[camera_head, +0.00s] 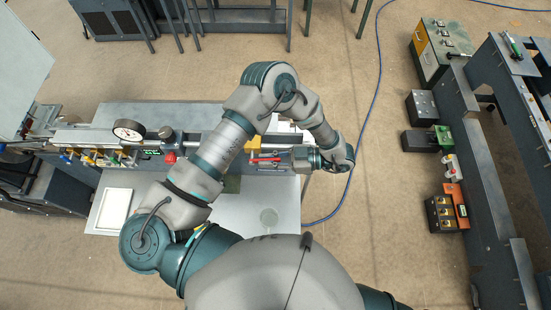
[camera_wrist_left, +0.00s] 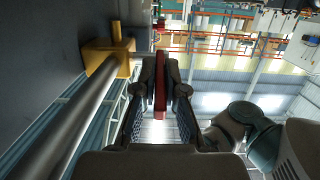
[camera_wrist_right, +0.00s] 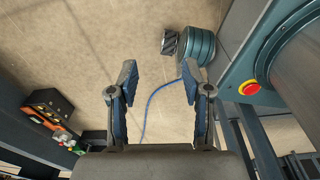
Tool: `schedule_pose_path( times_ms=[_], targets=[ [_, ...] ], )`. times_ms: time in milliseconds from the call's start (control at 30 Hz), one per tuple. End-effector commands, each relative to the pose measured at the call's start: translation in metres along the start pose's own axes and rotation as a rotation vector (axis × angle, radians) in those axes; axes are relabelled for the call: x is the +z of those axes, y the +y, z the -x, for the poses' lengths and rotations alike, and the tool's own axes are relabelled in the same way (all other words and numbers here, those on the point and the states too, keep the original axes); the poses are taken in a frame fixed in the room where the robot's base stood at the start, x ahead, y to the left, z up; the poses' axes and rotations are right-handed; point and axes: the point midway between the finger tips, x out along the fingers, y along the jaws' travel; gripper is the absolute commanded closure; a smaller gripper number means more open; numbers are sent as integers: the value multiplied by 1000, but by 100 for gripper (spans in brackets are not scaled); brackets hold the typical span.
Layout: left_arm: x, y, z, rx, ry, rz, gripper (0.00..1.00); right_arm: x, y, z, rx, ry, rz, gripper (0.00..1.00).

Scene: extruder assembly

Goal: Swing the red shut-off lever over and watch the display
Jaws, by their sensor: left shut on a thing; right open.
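The red shut-off lever (camera_head: 264,160) lies at the right end of the extruder line in the head view. My left gripper (camera_head: 283,159) reaches it from the right, its fingers pointing left. In the left wrist view the lever is a long red bar (camera_wrist_left: 160,85) between the two fingers of my left gripper (camera_wrist_left: 161,78), which are shut on it. A small green-lit display (camera_head: 152,152) shows on the machine left of my left arm; its figures are too small to read. My right gripper (camera_wrist_right: 160,82) is open and empty over the floor in the right wrist view.
A round dial gauge (camera_head: 129,130) stands on the machine at left. A yellow clamp (camera_wrist_left: 108,60) on a grey rod is close to my left gripper. A blue cable (camera_head: 372,110) crosses the open floor. A bench with control boxes (camera_head: 441,215) stands at right.

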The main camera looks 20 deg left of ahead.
Motion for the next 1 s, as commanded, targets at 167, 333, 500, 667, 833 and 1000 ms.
schedule_pose_path(
  times_ms=[167,333,500,667,833,1000],
  targets=[
    [-1,3,-4,4,39,5,100,-4,-12,2,-14,5,-4,51],
    [0,3,-6,3,48,4,100,-7,-18,2,-21,9,-3,51],
    [0,3,-6,3,48,4,100,-7,-16,2,-19,10,-2,51],
    [1,3,-6,3,48,4,83,-7,-13,2,-15,9,0,51],
    [1,3,-6,2,47,2,65,-6,-10,2,-12,9,0,51],
    [1,2,-7,1,47,2,65,-6,-6,2,-7,9,-1,51]
  ],
)
